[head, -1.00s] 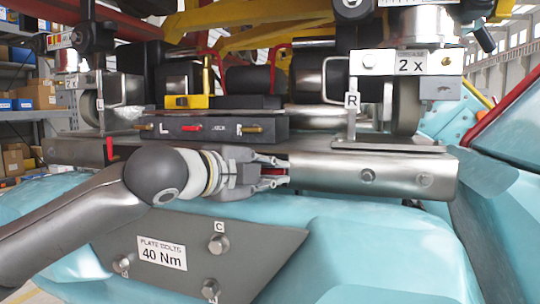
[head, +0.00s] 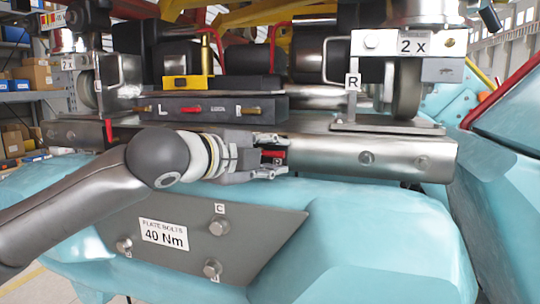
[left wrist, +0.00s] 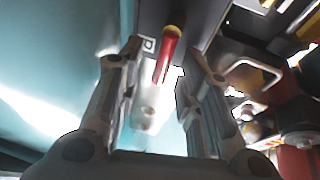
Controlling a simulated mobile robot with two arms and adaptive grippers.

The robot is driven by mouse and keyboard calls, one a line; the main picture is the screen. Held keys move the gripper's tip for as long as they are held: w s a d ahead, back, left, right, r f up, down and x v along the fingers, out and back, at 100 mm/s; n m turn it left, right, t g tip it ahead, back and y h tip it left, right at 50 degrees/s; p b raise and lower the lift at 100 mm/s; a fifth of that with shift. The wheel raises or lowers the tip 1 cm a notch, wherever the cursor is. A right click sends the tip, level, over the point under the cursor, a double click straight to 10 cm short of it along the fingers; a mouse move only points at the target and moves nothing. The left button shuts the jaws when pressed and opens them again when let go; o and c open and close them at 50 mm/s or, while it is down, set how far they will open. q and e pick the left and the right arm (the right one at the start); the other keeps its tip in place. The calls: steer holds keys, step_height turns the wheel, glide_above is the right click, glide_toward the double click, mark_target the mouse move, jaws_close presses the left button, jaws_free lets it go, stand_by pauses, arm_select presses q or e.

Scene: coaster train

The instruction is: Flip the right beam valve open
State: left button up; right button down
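In the left wrist view the red handle (left wrist: 168,52) has a yellow tip and lies between the fingers, above a blurred pale fitting. My left gripper (head: 268,158) is open, with one finger above and one below the handle. In the wrist view a gap shows on both sides of the handle, so I see no grip on it. My right gripper is not in view.
Another red handle (head: 109,131) hangs at the beam's left. A dark plate with bolts (head: 190,232) lies below. A panel marked L and R (head: 210,106) sits above.

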arm_select(q)
steer(key=v, duration=1.2)
